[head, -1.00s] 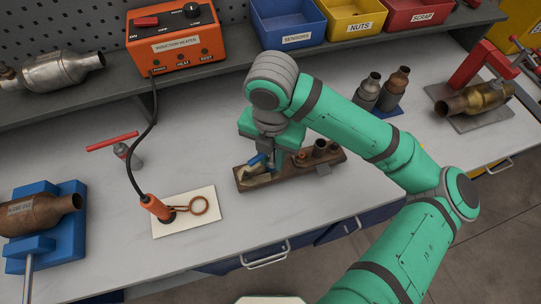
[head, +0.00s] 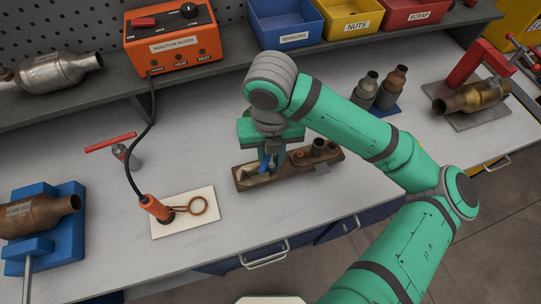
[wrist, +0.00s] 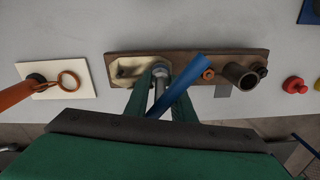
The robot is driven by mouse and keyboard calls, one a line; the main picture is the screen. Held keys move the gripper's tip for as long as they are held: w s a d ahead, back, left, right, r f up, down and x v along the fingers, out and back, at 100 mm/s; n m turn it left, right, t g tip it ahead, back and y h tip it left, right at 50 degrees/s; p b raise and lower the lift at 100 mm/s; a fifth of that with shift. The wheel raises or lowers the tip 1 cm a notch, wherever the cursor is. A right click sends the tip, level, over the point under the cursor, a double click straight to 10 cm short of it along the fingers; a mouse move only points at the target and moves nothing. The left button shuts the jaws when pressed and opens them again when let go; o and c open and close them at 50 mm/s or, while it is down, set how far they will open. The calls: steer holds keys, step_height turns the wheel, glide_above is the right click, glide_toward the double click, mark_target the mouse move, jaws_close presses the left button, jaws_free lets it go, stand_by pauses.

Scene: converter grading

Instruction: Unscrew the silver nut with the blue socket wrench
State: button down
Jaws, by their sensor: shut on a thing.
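My gripper (wrist: 160,108) is shut on the blue socket wrench (wrist: 188,82), with its two green fingers either side of the silver shaft. The wrench's blue handle slants up and right in the wrist view. In the head view a bit of the blue handle (head: 265,163) shows under my gripper (head: 268,158). The shaft runs to a silver round end (wrist: 161,70) over the right end of a cream plate (wrist: 135,65) on a brown fixture (wrist: 225,54). The silver nut cannot be told apart from the socket, which covers that spot.
The fixture also carries an orange-brown nut (wrist: 208,74) and an upright pipe stub (wrist: 240,75). An induction heater's coil (head: 195,205) lies on a white pad (head: 208,224) to the left. A red-handled tool (head: 120,148) stands further left. The bench between is clear.

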steer(key=shift+w+d, duration=0.1)
steer(key=shift+d, duration=0.15)
steer(key=n, duration=0.4)
steer(key=shift+n, duration=0.8)
steer(key=shift+w, duration=0.1)
steer(key=n, duration=0.3)
steer(key=shift+m, duration=0.3)
steer(key=shift+r, duration=2.4)
steer(key=shift+f, duration=0.15)
